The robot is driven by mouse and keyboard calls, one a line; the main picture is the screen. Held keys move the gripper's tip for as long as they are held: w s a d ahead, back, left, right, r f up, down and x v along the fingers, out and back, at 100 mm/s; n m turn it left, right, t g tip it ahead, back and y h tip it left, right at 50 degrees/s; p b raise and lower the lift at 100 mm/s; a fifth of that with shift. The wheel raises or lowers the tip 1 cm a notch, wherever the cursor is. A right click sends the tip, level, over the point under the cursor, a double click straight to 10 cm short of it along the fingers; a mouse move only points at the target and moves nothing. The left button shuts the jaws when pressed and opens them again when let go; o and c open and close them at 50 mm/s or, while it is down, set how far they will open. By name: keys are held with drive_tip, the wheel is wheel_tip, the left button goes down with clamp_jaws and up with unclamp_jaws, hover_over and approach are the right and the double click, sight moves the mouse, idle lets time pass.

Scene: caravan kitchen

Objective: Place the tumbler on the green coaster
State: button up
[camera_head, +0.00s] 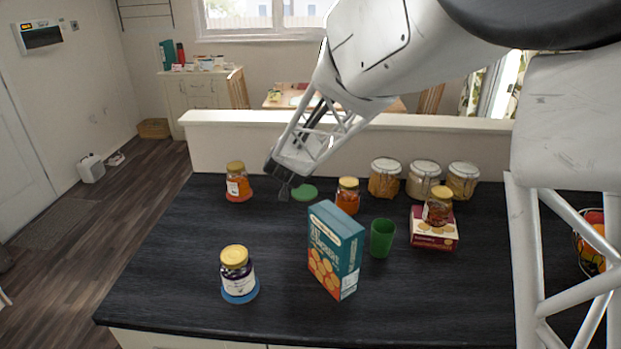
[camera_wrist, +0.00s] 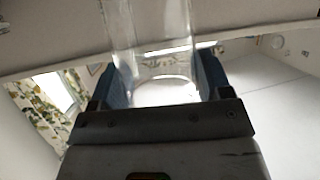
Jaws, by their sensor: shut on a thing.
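My gripper (camera_head: 284,186) is over the back left of the dark counter, just left of the green coaster (camera_head: 306,192) in the head view. In the wrist view its two fingers (camera_wrist: 157,78) are shut on a clear glass tumbler (camera_wrist: 152,28), with one finger on each side. The tumbler is hard to make out in the head view, so its height above the counter cannot be told. The green coaster lies flat, and nothing is seen standing on it.
An orange jar (camera_head: 238,182) stands left of the coaster, another jar (camera_head: 347,196) to its right. A blue cracker box (camera_head: 335,250), green cup (camera_head: 382,238) and jar on a blue coaster (camera_head: 240,292) stand nearer. A raised ledge (camera_head: 230,145) runs behind.

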drive_tip(key=w+d+m+h, duration=0.1)
drive_tip(key=w+d, duration=0.2)
drive_tip(key=w, duration=0.6)
drive_tip(key=shift+w+h, duration=0.2)
drive_tip(key=shift+h, duration=0.1)
drive_tip(key=shift+f, duration=0.15)
wheel_tip(320, 180, down, 6)
drive_tip(key=shift+f, duration=0.2)
drive_tip(key=shift+f, duration=1.8)
drive_tip(key=shift+f, duration=0.1)
drive_tip(key=o, duration=1.1)
drive_tip(key=shift+c, duration=0.2)
drive_tip(key=shift+s, duration=0.1)
